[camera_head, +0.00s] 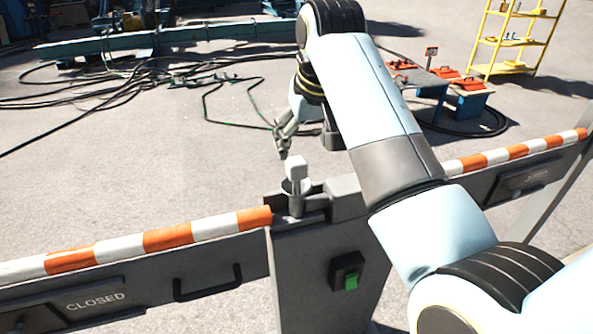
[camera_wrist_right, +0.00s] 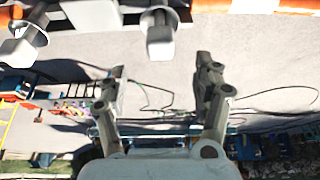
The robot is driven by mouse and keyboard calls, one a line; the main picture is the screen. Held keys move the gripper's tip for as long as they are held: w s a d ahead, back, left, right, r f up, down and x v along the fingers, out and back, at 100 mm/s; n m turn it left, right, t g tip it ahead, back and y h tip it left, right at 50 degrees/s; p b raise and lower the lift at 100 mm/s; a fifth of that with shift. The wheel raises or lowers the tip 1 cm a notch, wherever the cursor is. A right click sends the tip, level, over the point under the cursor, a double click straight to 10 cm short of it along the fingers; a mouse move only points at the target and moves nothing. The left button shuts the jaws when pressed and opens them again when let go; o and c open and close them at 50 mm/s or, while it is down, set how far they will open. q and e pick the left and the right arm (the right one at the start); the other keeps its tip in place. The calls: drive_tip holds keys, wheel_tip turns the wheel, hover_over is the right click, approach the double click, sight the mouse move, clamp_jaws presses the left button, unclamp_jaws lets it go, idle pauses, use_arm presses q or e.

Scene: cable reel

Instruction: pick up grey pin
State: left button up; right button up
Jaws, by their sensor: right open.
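The grey pin (camera_head: 296,170) stands upright in a fitting on top of the grey gate post, with a pale block-shaped head above a round collar. In the right wrist view, which is upside down, a grey block-headed pin (camera_wrist_right: 160,38) is at the top middle, beyond the fingertips. My right gripper (camera_head: 283,140) is just behind and above the pin head in the head view. Its two fingers (camera_wrist_right: 158,68) are spread apart with nothing between them. It looks apart from the pin. My left gripper is not in view.
Striped barrier arms (camera_head: 168,237) extend from both sides of the post (camera_head: 310,275). A similar block-headed fitting (camera_wrist_right: 22,45) shows at the left of the wrist view. Cables (camera_head: 120,85) lie on the ground behind. A yellow shelf (camera_head: 490,68) stands back right.

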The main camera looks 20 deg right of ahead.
sight(298, 162)
drive_tip(key=p+x, duration=0.1)
drive_tip(key=x, duration=0.9)
drive_tip(key=shift+w+f, duration=0.15)
drive_tip(key=shift+w, duration=0.15)
clamp_jaws()
